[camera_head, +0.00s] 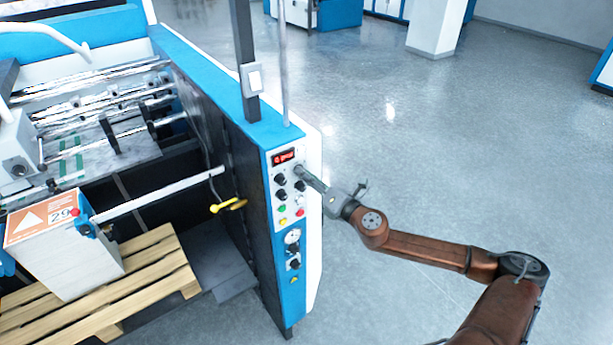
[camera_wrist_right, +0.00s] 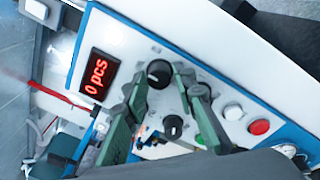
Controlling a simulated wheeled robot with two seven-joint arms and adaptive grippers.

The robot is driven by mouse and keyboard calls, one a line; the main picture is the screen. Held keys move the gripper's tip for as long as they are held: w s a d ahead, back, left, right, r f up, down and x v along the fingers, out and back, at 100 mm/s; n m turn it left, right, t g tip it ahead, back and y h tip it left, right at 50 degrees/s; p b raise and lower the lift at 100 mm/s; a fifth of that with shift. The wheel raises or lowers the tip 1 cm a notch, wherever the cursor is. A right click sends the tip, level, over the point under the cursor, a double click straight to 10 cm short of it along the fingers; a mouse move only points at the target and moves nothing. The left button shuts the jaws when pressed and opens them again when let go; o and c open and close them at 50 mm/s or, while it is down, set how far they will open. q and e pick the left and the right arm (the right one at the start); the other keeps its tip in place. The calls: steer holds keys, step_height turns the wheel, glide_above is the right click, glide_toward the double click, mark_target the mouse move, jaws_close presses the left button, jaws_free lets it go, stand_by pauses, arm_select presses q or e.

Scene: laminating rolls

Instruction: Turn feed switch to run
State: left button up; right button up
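The control panel (camera_head: 289,191) is on the end of the blue and white machine, with a red lit display (camera_head: 284,157) and several black knobs and coloured buttons. My right gripper (camera_head: 299,171) is at the panel's upper right. In the wrist view its two green fingertips (camera_wrist_right: 160,77) stand apart on either side of a black knob (camera_wrist_right: 159,73); contact is not clear. A second black knob (camera_wrist_right: 173,126) lies lower between the fingers. I cannot tell which knob is the feed switch. My left gripper is not seen.
A white button (camera_wrist_right: 233,112) and a red button (camera_wrist_right: 259,127) sit right of the fingers. A yellow handle (camera_head: 228,205) sticks out left of the panel. A wooden pallet (camera_head: 150,272) carries a white stack at left. The floor at right is clear.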

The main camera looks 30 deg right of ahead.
jaws_close()
steer(key=m+p, duration=0.1)
steer(key=m, duration=0.5)
steer(key=m+p, duration=0.2)
steer(key=m, duration=0.4)
steer(key=shift+t+h, duration=0.3)
steer(key=shift+t, duration=0.1)
steer(key=shift+f+m, duration=0.1)
steer(key=shift+m, duration=0.2)
